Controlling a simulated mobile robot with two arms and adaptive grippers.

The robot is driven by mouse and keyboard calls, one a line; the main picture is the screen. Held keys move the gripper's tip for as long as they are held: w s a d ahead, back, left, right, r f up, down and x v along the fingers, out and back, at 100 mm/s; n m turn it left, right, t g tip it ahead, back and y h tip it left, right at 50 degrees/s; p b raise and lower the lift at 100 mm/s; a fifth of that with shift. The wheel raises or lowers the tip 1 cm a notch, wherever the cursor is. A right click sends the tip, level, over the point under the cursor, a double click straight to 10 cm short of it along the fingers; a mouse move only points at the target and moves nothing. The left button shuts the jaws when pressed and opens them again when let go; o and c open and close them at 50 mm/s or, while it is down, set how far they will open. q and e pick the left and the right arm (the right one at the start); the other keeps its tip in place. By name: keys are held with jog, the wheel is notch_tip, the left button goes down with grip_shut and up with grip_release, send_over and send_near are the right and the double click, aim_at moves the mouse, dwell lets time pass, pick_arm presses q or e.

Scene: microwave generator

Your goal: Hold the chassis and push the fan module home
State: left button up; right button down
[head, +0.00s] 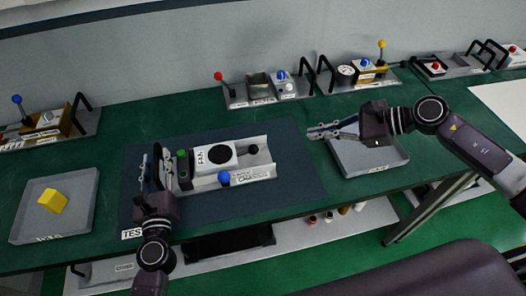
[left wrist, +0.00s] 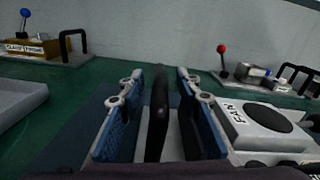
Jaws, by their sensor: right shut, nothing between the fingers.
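The silver chassis (head: 262,172) lies on the dark mat, with a label on its front edge. The white fan module (head: 215,156), marked FAN with a black round disc, sits in the chassis toward its left part, with open channel to its right; it also shows in the left wrist view (left wrist: 262,122). My left gripper (head: 158,165) is at the chassis's left end. In the left wrist view its blue fingers (left wrist: 160,115) stand apart on either side of a black upright handle (left wrist: 158,112), with gaps visible. My right gripper (head: 312,132) is shut and empty, right of the chassis.
Another tray (head: 80,222) at left holds a yellow block (head: 52,201). Fixtures with levers (head: 265,88) line the back.

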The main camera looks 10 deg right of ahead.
pick_arm(q)
jog(key=s, duration=1.1)
jog(key=shift+s+f, duration=0.1)
jog(key=shift+s, duration=0.25)
